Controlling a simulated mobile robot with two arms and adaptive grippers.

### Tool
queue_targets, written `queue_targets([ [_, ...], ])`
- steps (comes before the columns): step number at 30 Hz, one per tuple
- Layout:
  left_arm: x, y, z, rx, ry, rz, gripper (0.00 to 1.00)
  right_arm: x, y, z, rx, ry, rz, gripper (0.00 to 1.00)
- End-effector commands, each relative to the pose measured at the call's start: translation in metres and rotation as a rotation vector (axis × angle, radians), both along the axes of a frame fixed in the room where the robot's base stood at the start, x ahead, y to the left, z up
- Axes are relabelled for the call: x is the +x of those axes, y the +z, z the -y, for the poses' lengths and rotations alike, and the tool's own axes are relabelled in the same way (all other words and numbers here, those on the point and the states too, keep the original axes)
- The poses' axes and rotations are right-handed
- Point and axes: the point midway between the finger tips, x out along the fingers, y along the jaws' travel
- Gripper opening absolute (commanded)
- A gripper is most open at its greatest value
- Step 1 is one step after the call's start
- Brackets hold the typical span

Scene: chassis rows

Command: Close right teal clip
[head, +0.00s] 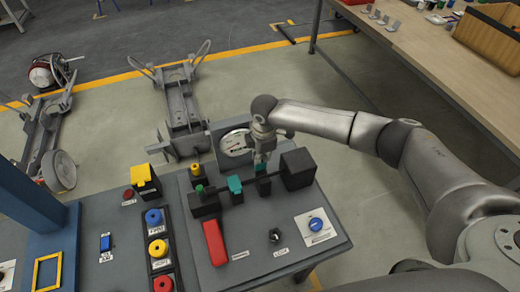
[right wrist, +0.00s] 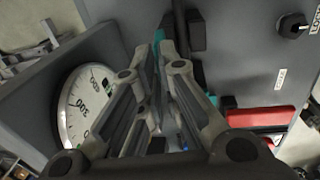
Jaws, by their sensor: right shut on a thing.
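The right teal clip (head: 262,168) is at the black bar on the grey control panel (head: 245,225), partly hidden by my right gripper (head: 261,160). The gripper points down over it with its fingers shut on it. In the right wrist view a teal edge (right wrist: 158,38) shows by the fingertips (right wrist: 160,62); the clip's exact angle is hidden. A second teal clip (head: 235,184) stands to the left on the same bar, apart from the gripper. My left gripper is not in view.
A round gauge (head: 235,143) stands just behind the clips. A black block (head: 297,168) is close to the right of the gripper. A red lever (head: 214,241), a black knob (head: 275,236) and a blue knob (head: 316,224) are in front.

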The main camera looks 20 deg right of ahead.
Motion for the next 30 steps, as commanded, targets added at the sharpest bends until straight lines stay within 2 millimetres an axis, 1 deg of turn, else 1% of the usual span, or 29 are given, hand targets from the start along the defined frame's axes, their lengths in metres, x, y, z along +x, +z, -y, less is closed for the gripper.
queue_targets([
  [1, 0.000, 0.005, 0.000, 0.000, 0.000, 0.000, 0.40, -0.005, 0.002, 0.000, 0.003, 0.002, 0.028, 0.00],
  [6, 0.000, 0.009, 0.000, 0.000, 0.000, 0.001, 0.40, -0.015, -0.002, 0.001, 0.008, 0.002, 0.149, 0.00],
  [10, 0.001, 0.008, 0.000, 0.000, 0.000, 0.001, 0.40, -0.025, -0.006, 0.000, 0.012, 0.003, 0.256, 0.00],
  [14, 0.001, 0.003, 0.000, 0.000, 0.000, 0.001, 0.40, -0.034, -0.012, 0.000, 0.017, 0.001, 0.367, 0.00],
  [20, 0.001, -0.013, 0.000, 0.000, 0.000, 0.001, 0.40, -0.047, -0.023, 0.001, 0.023, 0.000, 0.538, 0.00],
  [26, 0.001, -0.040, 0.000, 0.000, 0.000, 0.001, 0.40, -0.057, -0.035, 0.001, 0.029, -0.001, 0.701, 0.00],
  [30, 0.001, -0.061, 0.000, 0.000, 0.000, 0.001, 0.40, -0.062, -0.042, 0.001, 0.033, -0.002, 0.802, 0.00],
])
